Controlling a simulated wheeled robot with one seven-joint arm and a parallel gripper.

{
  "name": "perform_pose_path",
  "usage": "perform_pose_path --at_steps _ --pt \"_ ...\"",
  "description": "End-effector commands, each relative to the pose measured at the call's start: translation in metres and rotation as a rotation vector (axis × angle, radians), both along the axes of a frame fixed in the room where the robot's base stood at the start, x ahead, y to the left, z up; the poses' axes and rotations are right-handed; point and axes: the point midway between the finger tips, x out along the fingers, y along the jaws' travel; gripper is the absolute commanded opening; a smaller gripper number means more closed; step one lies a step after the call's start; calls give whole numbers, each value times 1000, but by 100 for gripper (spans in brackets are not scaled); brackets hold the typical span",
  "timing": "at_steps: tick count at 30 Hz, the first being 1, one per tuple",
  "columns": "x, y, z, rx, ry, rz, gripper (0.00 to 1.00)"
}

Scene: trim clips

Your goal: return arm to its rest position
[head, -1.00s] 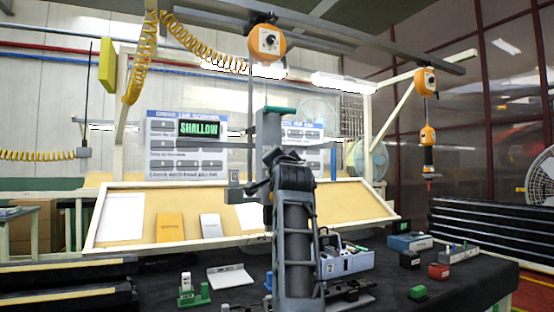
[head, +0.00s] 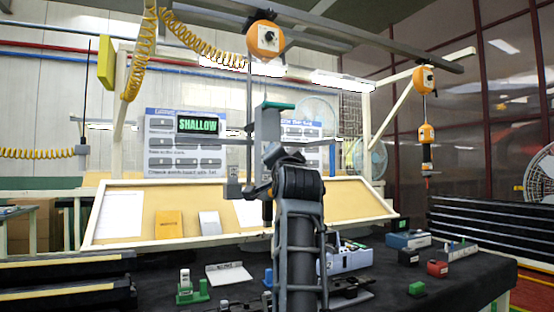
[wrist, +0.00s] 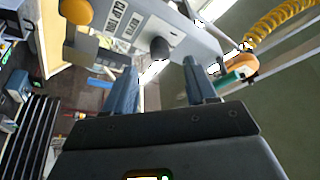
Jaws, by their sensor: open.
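My arm (head: 298,230) rises from the bottom middle of the head view, in front of the workbench. Its upper end is bent at a dark joint, and my gripper is hard to make out there. In the wrist view, my gripper (wrist: 160,68) shows two blue-grey fingers spread apart, with nothing held between them. A grey upright piece with a green top (head: 270,125) shows just above the dark joint; I cannot tell whether it touches my arm.
A black-topped bench (head: 455,285) carries a blue-grey box (head: 345,258), a green-based fixture (head: 190,290), a red block (head: 437,269) and a green block (head: 417,288). A sloped board (head: 350,205) stands behind. An orange hoist (head: 265,39) hangs above; a screen (head: 198,126) reads SHALLOW.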

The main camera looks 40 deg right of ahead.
Motion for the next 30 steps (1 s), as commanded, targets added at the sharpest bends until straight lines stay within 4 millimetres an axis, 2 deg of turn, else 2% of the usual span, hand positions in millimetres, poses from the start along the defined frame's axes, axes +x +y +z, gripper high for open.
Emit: perform_pose_path --at_steps 6,23,26,29,30 --pt "-13 8 -5 0 0 0 56" --pt "-14 9 -5 -1 1 0 56" --pt "-14 11 -15 -13 12 0 56" --pt "-14 18 -42 -50 47 3 56" --pt "-15 22 -58 -72 64 6 56"
